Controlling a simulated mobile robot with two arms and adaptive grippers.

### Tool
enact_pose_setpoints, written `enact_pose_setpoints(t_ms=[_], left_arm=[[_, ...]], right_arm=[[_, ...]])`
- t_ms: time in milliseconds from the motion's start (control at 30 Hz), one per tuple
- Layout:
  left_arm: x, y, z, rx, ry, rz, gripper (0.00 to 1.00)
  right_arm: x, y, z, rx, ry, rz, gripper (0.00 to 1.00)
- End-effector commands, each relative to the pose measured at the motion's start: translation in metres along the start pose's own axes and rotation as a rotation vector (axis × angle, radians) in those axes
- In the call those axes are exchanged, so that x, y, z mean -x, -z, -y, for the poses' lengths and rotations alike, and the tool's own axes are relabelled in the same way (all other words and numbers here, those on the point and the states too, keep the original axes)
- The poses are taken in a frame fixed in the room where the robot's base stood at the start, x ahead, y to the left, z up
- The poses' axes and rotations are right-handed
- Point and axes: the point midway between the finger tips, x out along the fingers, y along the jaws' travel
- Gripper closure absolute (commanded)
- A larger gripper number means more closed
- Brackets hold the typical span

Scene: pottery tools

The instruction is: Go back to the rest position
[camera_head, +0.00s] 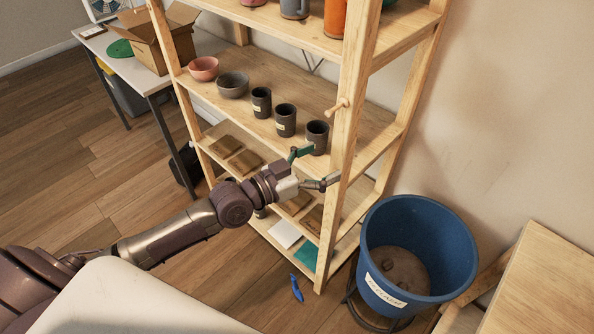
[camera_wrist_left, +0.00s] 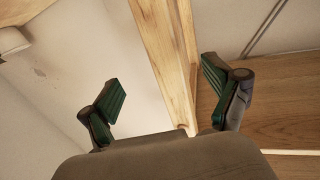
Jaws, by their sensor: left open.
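My left gripper (camera_head: 318,167) is open and empty in the head view, in front of the wooden shelf (camera_head: 345,120), near its front right post. In the left wrist view its two green-padded fingers (camera_wrist_left: 165,100) stand wide apart, with the wooden post (camera_wrist_left: 165,50) showing beyond and between them. I cannot tell whether a finger touches the post. My left arm reaches in from the lower left. My right gripper is not in either view.
On the shelf stand dark cups (camera_head: 286,120), a grey bowl (camera_head: 233,85) and a pink bowl (camera_head: 203,68). A blue bucket (camera_head: 450,245) stands right of the shelf. A blue tool (camera_head: 297,288) lies on the floor. A table with a cardboard box (camera_head: 150,45) is at the back left.

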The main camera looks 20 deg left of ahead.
Motion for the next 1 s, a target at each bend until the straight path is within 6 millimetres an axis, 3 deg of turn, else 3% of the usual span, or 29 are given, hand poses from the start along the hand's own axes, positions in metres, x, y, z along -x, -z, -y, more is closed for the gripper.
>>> enact_pose_setpoints(t_ms=[100,333,500,767,867,967,1000], left_arm=[[0.03,-0.003,0.0,-0.003,-0.001,0.008,0.11],[0.072,-0.002,-0.001,-0.001,-0.001,0.007,0.11],[0.087,-0.001,0.0,0.0,-0.001,0.003,0.11],[0.091,-0.002,0.001,0.0,0.002,0.003,0.11],[0.091,-0.018,0.012,-0.005,0.032,0.027,0.11],[0.095,-0.059,0.036,-0.013,0.103,0.093,0.11],[0.098,-0.082,0.049,-0.015,0.139,0.131,0.11]], right_arm=[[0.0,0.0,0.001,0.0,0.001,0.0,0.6],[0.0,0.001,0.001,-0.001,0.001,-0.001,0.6],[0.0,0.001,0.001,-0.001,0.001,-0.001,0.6],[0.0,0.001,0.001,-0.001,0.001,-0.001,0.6],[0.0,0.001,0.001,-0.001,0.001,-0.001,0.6],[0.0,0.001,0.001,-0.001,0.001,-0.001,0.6],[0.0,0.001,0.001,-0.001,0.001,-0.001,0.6]])
